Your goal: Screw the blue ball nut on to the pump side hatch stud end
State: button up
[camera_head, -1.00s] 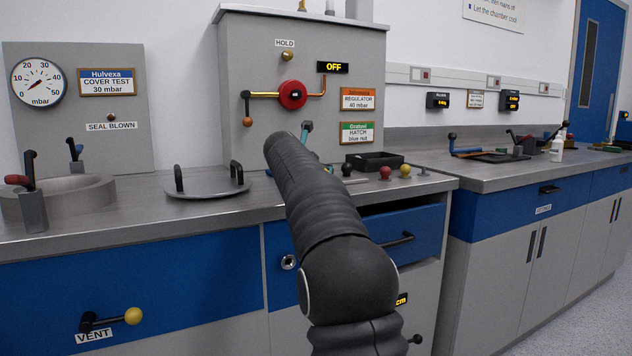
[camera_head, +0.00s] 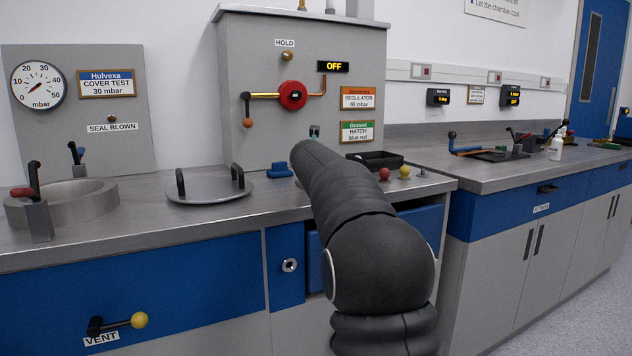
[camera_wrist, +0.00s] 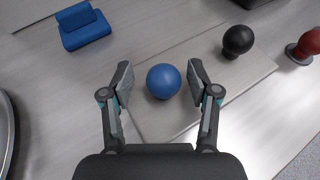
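The blue ball nut (camera_wrist: 163,81) sits on a light grey plate (camera_wrist: 205,75) on the counter in the wrist view. My gripper (camera_wrist: 161,72) is open over it, with one finger on each side of the ball. Gaps show between the ball and both fingers. In the head view my arm hides the ball nut and most of the gripper. The green label reading "HATCH blue nut" (camera_head: 357,131) is on the grey cabinet. I cannot make out the pump side hatch stud in either view.
A black ball (camera_wrist: 238,40) and a red knob (camera_wrist: 306,46) stand right of the nut. A blue block (camera_wrist: 82,26) lies upper left. The head view shows a round lid (camera_head: 208,188), a black tray (camera_head: 376,160) and a yellow ball (camera_head: 405,172) on the counter.

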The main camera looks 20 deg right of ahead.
grip_shut()
jog(key=shift+f+b, duration=0.1)
jog(key=shift+b, duration=0.2)
jog(key=shift+a+f+m+g+h+b, duration=0.15)
jog(key=shift+m+g+h+b, duration=0.2)
jog(key=shift+b, duration=0.35)
jog(key=shift+w+m+g+h+b, duration=0.15)
jog(key=shift+m+g+h+b, duration=0.2)
jog(key=shift+m+h, duration=0.25)
jog(key=shift+r+m+g+h+p, duration=0.35)
jog(key=shift+m+g+h+p, duration=0.15)
jog(key=shift+m+g+h, duration=0.35)
jog(key=shift+m+g+h+p, duration=0.4)
jog(key=shift+m+g+p, duration=0.05)
jog(key=shift+m+p, duration=0.25)
jog(key=shift+w+f+m+g+h, duration=0.1)
jog(key=shift+m+g+h, duration=0.3)
jog(key=shift+m+g, duration=0.25)
jog(key=shift+m+g+h, duration=0.5)
jog(key=shift+m+g, duration=0.35)
